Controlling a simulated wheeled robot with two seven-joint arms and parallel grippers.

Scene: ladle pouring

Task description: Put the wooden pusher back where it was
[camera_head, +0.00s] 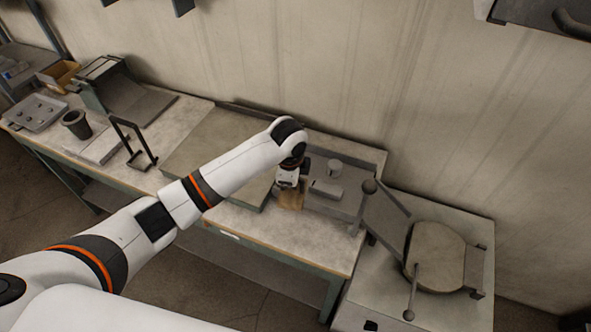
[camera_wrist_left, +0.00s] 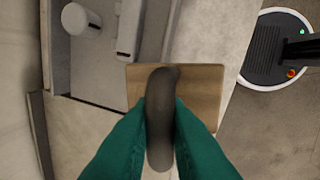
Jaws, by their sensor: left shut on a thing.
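My left gripper (camera_head: 289,184) is over the right part of the workbench, by the left edge of a grey tray. In the left wrist view its green fingers (camera_wrist_left: 160,112) are shut on the dark rounded handle of the wooden pusher (camera_wrist_left: 203,88). The pusher's flat wooden block lies beyond the handle. In the head view the block (camera_head: 291,200) shows just below the gripper, partly hidden by it. I cannot tell whether it touches the surface below. My right gripper is not in view.
The grey tray (camera_head: 346,207) holds a pale cylinder (camera_head: 335,167) and a pale box (camera_head: 326,189). A lower table (camera_head: 465,315) with a round ladle-like vessel (camera_head: 436,254) stands at right. A black frame (camera_head: 133,143) and dark cup (camera_head: 76,123) stand at left. The front bench strip is clear.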

